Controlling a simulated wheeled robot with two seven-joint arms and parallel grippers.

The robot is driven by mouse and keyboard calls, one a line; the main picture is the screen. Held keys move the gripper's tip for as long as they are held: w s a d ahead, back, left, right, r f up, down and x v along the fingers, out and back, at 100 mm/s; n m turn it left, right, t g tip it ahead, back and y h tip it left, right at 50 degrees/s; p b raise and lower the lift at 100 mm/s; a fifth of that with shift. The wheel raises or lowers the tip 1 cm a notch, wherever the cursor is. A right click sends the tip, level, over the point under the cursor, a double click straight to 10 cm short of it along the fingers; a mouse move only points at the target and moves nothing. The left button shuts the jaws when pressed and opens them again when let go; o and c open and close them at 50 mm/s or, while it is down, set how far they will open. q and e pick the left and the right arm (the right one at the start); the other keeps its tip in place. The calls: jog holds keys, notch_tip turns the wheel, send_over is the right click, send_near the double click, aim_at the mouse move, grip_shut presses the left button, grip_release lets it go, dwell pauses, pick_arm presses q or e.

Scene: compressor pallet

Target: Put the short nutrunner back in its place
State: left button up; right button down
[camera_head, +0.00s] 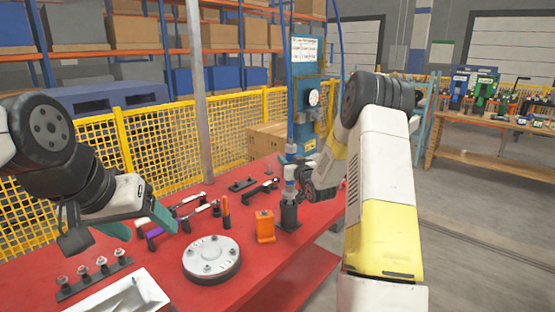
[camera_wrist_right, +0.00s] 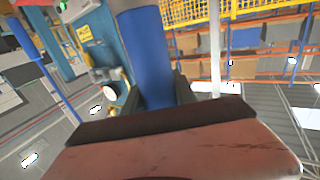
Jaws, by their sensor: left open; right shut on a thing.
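The short nutrunner (camera_head: 290,174) stands upright at the table's right side, with blue and grey parts showing. My right gripper (camera_head: 294,184) is shut around it. In the right wrist view the nutrunner's blue body (camera_wrist_right: 147,55) sits between the two dark fingers of that gripper (camera_wrist_right: 158,92). My left gripper (camera_head: 140,224) is open and empty, with teal fingers, above the table's left part.
An orange block (camera_head: 265,227) stands close left of the holder. A round grey flange (camera_head: 212,258), a row of studs (camera_head: 100,268), a white tray (camera_head: 125,299) and several hand tools lie on the red table (camera_head: 255,287). A blue column (camera_head: 306,105) stands behind.

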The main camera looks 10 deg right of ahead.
jog(key=shift+f, duration=1.45)
dwell(0.4)
jog(key=c, duration=0.9)
grip_release()
jog(key=shift+c, duration=0.2)
jog(key=shift+o, duration=0.2)
jog(key=shift+f, duration=0.25)
jog(key=s+d, duration=0.1)
jog(key=s, duration=0.6)
jog(key=shift+s+d+r, duration=0.15)
jog(key=shift+s, duration=0.2)
